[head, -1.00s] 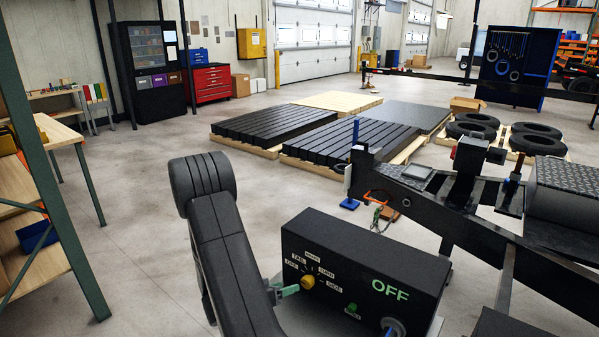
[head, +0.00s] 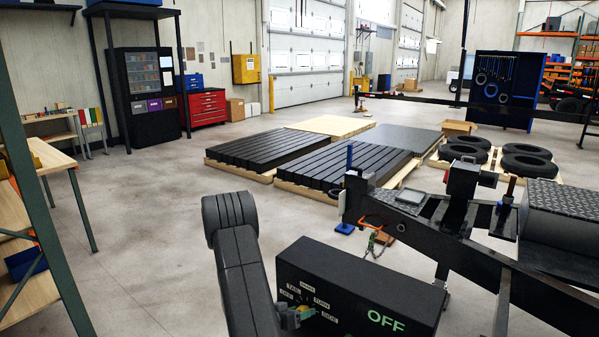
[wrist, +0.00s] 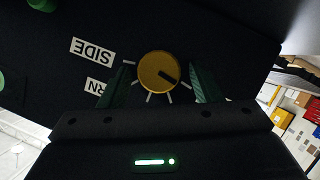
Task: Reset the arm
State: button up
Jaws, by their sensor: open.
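My arm (head: 240,265) reaches down in the lower middle of the head view, bent at a rounded black joint. My gripper (wrist: 160,74) is open, with one green finger on each side of a round yellow knob (wrist: 157,71) in the wrist view. I see gaps between the fingers and the knob. The knob sits on a black control box (head: 360,285) with white labels around it and a green "OFF" on its face. In the head view the gripper is at the knob, low in the picture and partly hidden by the arm.
A black trailer frame (head: 480,255) runs across the right, close behind the box. A shelf rack (head: 45,215) stands at the left edge. Pallets with black slats (head: 345,165) and several tyres (head: 527,162) lie farther back. The floor (head: 150,220) left of the arm is clear.

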jog(key=b+v, duration=0.2)
jog(key=v, duration=1.1)
jog(key=p+x, duration=0.2)
jog(key=x, duration=1.1)
jog(key=shift+w+f, duration=0.1)
jog(key=shift+f, duration=0.05)
jog(key=shift+s+m+y+b, duration=0.2)
jog(key=shift+m+y+b, duration=0.2)
jog(key=shift+m+b, duration=0.25)
jog(key=m+t+y+b, duration=0.1)
jog(key=m+b, duration=0.1)
jog(key=m+t+y+b, duration=0.1)
jog(key=m+b, duration=0.1)
jog(key=shift+s+d+b, duration=0.1)
jog(key=shift+d+b, duration=0.2)
jog(key=shift+b, duration=0.05)
jog(key=shift+s+a+r+y, duration=0.15)
jog(key=shift+s+r+y, duration=0.05)
jog(key=shift+y, duration=0.1)
jog(key=b+v, duration=0.1)
jog(key=v, duration=1.2)
